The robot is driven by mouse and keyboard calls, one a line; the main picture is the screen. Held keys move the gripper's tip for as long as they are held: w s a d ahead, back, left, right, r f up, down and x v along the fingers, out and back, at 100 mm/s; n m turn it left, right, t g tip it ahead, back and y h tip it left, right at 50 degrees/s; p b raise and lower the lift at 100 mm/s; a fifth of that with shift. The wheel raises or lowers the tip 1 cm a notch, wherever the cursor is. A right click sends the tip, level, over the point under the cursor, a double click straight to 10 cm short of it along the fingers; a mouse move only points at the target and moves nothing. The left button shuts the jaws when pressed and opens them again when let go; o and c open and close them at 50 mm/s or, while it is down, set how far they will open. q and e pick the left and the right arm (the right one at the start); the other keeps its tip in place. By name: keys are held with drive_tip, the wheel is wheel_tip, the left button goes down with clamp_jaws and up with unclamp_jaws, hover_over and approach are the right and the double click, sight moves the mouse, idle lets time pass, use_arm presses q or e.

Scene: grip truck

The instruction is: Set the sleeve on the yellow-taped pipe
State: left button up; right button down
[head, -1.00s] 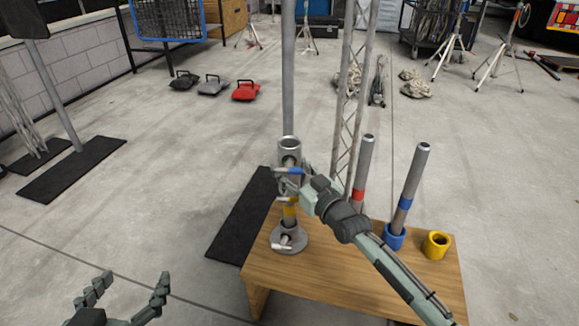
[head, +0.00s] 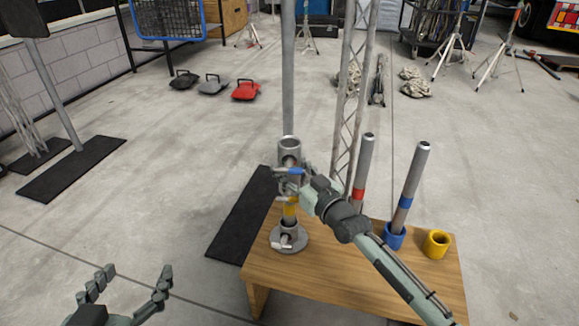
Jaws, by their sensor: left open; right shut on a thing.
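The sleeve (head: 289,150) is a grey metal tube with an open top and a small blue part at its side. My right gripper (head: 292,178) is shut on it, coming from the right. The yellow-taped pipe (head: 290,212) stands upright on a round base (head: 289,240) at the table's left end. The sleeve is upright directly above the yellow tape, in line with the pipe; whether the pipe's top is inside it is hidden. My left gripper (head: 126,283) is open and empty at the lower left, away from the table.
The wooden table (head: 340,280) also bears a red-taped pipe (head: 361,175), a blue-taped pipe (head: 410,190) in a blue collar (head: 394,237) and an empty yellow collar (head: 437,244). A tall grey pole (head: 288,70) and a lattice truss (head: 352,95) rise behind.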

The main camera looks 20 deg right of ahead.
drive_tip(key=shift+f, duration=0.1)
drive_tip(key=c, duration=0.6)
unclamp_jaws()
drive_tip(key=shift+c, duration=0.2)
drive_tip(key=shift+f, duration=0.3)
drive_tip(key=v, duration=1.2)
drive_tip(key=shift+r, duration=0.2)
